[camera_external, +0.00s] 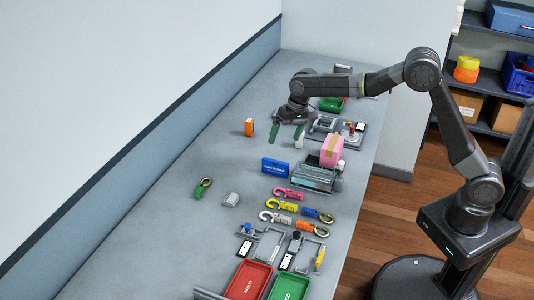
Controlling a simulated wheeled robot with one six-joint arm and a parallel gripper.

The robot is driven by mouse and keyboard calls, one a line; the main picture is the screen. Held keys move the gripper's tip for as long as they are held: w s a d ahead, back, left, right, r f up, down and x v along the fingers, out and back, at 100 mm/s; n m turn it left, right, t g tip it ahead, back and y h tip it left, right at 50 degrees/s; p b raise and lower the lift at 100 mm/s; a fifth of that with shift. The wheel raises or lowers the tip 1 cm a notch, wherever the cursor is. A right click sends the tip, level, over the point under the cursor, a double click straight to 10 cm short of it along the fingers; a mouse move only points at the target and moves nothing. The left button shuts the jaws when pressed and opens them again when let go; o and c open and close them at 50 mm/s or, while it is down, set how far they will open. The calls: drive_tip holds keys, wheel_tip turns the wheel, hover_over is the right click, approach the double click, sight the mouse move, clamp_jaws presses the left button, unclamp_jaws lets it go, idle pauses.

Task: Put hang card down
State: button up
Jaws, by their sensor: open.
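My gripper (286,138) is open over the far half of the grey bench, with its fingers pointing down and apart. I see nothing held between the fingers. A blue card-like block with white lettering (275,167) stands on the bench a little nearer than the gripper and apart from it. Its lettering is too small to read, so I cannot tell for sure that it is the hang card. A small orange block (249,127) stands upright to the left of the gripper.
A pink box (332,151) rests on a grey device (314,178) at the right. Several coloured hooks (288,194) lie nearer. A red tray (249,281) and a green tray (289,286) are at the near end. The bench's left side is mostly clear beside the wall.

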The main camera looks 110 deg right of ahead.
drive_tip(key=s+d+r+m+t+y+b, duration=0.3)
drive_tip(key=s+d+m+t+y, duration=0.25)
drive_tip(key=d+m+y, duration=0.55)
drive_tip(key=h, duration=0.1)
approach(275, 168)
drive_tip(key=shift+m+t, duration=0.25)
drive_tip(key=shift+m, duration=0.05)
drive_tip(key=x, duration=0.3)
drive_tip(key=p+x, duration=0.1)
drive_tip(key=x, duration=0.2)
drive_tip(key=p+x, duration=0.1)
drive_tip(key=x, duration=0.2)
drive_tip(key=shift+w+a+r, duration=0.2)
drive_tip(key=shift+a+r, duration=0.05)
drive_tip(key=shift+r, duration=0.1)
drive_tip(key=c, duration=0.7)
